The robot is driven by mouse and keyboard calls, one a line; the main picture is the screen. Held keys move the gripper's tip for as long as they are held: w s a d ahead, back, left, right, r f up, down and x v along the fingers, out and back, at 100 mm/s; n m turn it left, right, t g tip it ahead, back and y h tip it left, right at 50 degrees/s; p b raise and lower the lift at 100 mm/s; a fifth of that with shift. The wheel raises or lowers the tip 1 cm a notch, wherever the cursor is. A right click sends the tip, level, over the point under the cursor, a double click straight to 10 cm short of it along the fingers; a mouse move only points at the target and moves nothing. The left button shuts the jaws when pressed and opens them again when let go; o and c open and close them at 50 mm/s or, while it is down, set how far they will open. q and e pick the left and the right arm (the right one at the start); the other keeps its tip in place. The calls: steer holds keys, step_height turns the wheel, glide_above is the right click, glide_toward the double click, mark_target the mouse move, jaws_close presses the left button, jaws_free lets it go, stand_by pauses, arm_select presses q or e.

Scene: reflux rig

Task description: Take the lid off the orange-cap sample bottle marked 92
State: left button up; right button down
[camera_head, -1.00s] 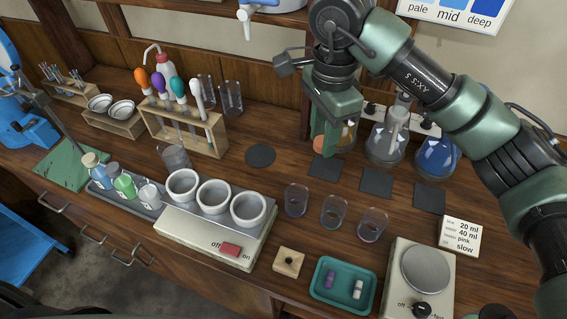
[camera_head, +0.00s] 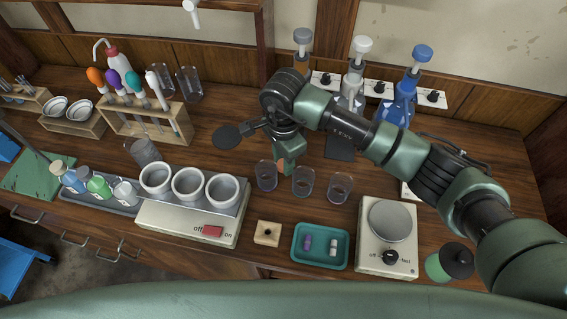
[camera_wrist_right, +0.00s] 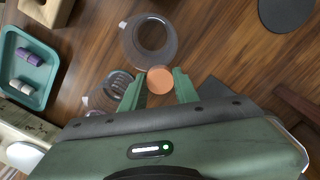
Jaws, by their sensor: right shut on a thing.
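My right gripper (camera_head: 285,163) hangs over the bench behind the clear beakers. Its fingers (camera_wrist_right: 158,88) are closed around an orange round cap (camera_wrist_right: 160,80), seen from above in the right wrist view. A sliver of the orange cap (camera_head: 282,167) also shows at the fingertips in the head view. I cannot tell whether a bottle body hangs beneath the cap, and no 92 mark is readable. Several small bottles (camera_head: 98,186) stand in a grey tray at the left; none shows a clear orange cap. My left gripper is not in view.
Clear beakers (camera_head: 303,182) stand close to the right gripper. White cups (camera_head: 188,183) on a heater are left of it. A teal tray (camera_head: 320,262) and a hotplate (camera_head: 389,220) lie in front. Tall stoppered flasks (camera_head: 402,95) stand at the back right. A dark round pad lies on the bench.

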step_height(320, 180, down, 3)
steer(key=shift+r, duration=0.2)
steer(key=shift+f, duration=0.25)
steer(key=c, duration=1.3)
jaws_free()
steer(key=shift+c, duration=0.2)
steer(key=shift+r+p, duration=0.25)
steer(key=shift+p, duration=0.1)
steer(key=shift+r+b, duration=0.3)
steer(key=shift+b, duration=0.1)
step_height(320, 180, up, 10)
steer(key=b, duration=0.3)
steer(key=shift+r, duration=0.65)
